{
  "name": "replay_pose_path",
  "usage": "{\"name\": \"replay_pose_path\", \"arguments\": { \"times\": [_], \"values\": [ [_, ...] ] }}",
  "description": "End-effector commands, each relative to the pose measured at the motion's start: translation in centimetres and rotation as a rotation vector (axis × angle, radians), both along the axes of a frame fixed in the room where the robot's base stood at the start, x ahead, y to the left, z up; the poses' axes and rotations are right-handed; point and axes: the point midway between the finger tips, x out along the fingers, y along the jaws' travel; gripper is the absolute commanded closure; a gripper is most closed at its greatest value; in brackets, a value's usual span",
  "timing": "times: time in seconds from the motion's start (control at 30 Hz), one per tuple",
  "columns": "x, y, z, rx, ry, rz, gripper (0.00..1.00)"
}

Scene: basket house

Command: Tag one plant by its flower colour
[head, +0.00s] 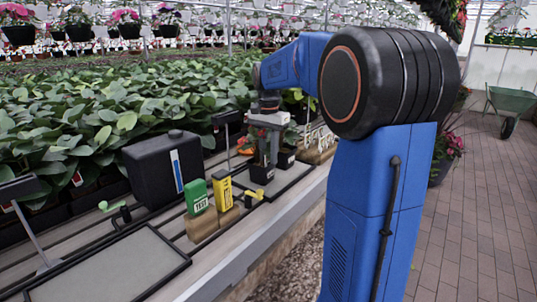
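My gripper (268,158) points straight down over the far tray, directly above or around a small black pot (262,174). Its fingers are small and partly merge with the plant, so I cannot tell if they hold anything. Orange-red flowers (245,146) show just left of the gripper. A second black pot (286,159) stands to the right, with green leaves (298,101) showing higher up behind the gripper. A green tag-like block (196,196) with a white label and a yellow one (222,190) stand upright on wooden blocks. Several white tag-like pieces (312,139) stand in a wooden holder farther right.
The far tray (290,181) lies on the bench edge. An empty grey tray (112,272) lies nearer. A black box (163,168) stands left of the blocks. A lamp-like stand (32,228) is at far left. Dense leafy plants (110,110) fill the back.

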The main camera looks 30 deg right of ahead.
Motion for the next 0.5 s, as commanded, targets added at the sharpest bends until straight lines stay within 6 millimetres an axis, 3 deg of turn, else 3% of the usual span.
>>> {"name": "replay_pose_path", "arguments": {
  "times": [0.27,0.5],
  "values": [
    [0.0,0.0,0.5,-0.001,-0.001,0.0,0.75],
    [0.1,0.0,4.1,-0.002,-0.004,0.0,0.75]
  ]
}}
